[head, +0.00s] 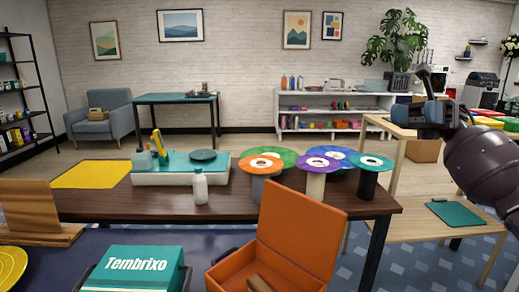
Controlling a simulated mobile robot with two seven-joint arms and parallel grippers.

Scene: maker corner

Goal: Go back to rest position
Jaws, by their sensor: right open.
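My right gripper (431,76) is at the upper right of the head view, on my arm that comes in from the right edge. Its fingers point up and away, and it is open with nothing seen between them. It appears in front of the white shelf and a light wood table, apart from the things on the dark table (120,205). My left gripper is not in view.
An open orange box (302,234) and a teal Tembrixo box (135,267) are close in front. Discs on stands, including an orange one (261,164), and a white bottle (200,187) stand on the dark table. A wooden stand (38,210) is at left.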

